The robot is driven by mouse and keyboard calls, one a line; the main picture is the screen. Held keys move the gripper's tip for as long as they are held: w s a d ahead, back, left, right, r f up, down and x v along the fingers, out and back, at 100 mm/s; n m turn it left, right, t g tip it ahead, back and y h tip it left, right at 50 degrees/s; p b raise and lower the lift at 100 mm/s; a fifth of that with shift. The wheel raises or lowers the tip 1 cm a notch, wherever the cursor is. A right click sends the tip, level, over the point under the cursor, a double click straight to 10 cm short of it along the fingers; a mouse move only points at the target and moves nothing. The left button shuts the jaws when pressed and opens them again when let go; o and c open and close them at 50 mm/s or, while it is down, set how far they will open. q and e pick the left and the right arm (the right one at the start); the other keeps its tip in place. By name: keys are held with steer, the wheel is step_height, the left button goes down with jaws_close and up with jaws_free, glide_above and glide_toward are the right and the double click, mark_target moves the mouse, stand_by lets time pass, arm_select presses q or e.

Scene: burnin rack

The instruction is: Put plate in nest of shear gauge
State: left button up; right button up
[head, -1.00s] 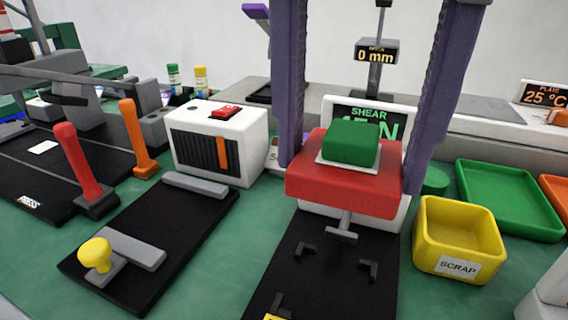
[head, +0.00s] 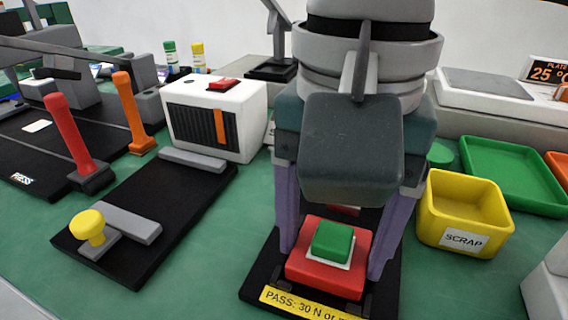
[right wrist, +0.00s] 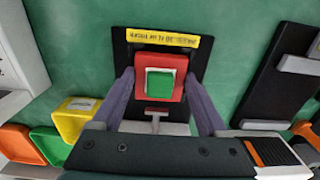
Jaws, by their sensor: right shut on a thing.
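The red plate (head: 325,282) carries a white pad with a green block on top. My right gripper (head: 333,256) is shut on the plate, with one purple finger at each side. The plate is level, over or on the front of the black shear gauge base (head: 259,278), just behind its yellow PASS label. A dark corner bracket of the nest shows beside the plate's right front corner. The plate hides most of the nest, so I cannot tell whether it rests inside. The right wrist view shows the plate (right wrist: 143,66) between the fingers, square to the base. My left gripper is out of view.
The yellow scrap bin (head: 464,210) stands right of the gauge, with a green tray (head: 512,178) beyond. A black fixture with a yellow knob (head: 90,227) and a white box (head: 215,113) are at left. My right arm hides the gauge's display.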

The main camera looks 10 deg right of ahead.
steer(key=shift+f, duration=0.15)
steer(key=o, duration=1.2)
steer(key=shift+o, duration=0.2)
steer(key=shift+r, duration=0.2)
step_height(320, 180, up, 12)
steer(key=p, duration=0.1)
